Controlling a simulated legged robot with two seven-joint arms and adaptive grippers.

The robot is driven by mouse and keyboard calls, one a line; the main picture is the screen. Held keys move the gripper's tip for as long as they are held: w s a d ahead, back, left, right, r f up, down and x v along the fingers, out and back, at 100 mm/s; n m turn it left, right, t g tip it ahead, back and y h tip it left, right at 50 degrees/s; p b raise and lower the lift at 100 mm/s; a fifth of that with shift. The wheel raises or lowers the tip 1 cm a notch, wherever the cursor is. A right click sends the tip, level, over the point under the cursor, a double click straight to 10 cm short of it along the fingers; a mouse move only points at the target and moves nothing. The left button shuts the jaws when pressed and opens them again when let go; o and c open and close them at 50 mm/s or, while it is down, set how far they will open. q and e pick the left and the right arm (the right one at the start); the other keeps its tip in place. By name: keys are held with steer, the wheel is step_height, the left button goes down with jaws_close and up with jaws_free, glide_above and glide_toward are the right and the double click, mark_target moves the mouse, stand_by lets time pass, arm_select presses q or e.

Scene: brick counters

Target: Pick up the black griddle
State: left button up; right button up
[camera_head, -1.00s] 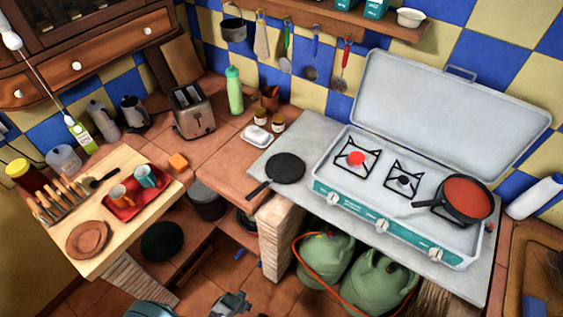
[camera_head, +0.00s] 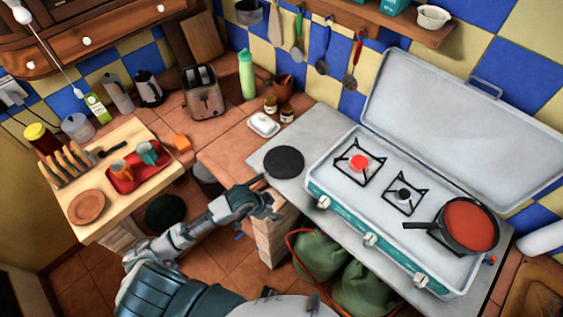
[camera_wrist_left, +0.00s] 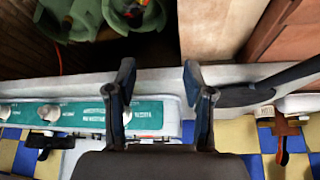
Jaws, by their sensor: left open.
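The black griddle (camera_head: 284,162) is a flat round pan lying on the grey counter slab, left of the camp stove. Its handle points toward the lower left of the head view, and my gripper partly hides the handle's end. My left gripper (camera_head: 266,206) is just below the griddle in the head view, near the slab's front edge. In the left wrist view its two fingers (camera_wrist_left: 158,72) are spread with nothing between them. A dark flat shape with a long handle, apparently the griddle (camera_wrist_left: 245,95), lies to the right of the fingers. My right gripper is out of view.
The camp stove (camera_head: 320,199) with its raised lid and a pan of red sauce (camera_head: 469,226) stands to the right. A white butter dish (camera_head: 263,124) and small jars are behind the griddle.

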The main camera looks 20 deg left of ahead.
arm_select(q)
steer(key=w+a+r+n+y, duration=0.1)
steer(key=w+a+r, duration=0.2)
steer(key=a+r, duration=0.4)
steer(key=w+a+r+n, duration=0.1)
steer(key=w+a+r, duration=0.2)
steer(key=a+r, duration=0.4)
glide_toward(261, 175)
steer(key=shift+m, duration=0.3)
steer(key=x, duration=0.4)
steer(key=shift+w+d, duration=0.2)
steer(key=shift+f, duration=0.2)
steer(key=shift+w+f, duration=0.15)
steer(key=shift+f, duration=0.15)
steer(key=x, duration=0.3)
steer(key=shift+w+a+f, duration=0.1)
steer(key=shift+a+f, duration=0.15)
steer(key=shift+f, duration=0.2)
steer(key=shift+w+d+f+g, duration=0.2)
steer(key=shift+f+g, duration=0.1)
steer(key=shift+f, duration=0.1)
steer(key=shift+s+d+r, duration=0.1)
steer(key=shift+d, duration=0.2)
steer(key=c, duration=0.8)
jaws_close()
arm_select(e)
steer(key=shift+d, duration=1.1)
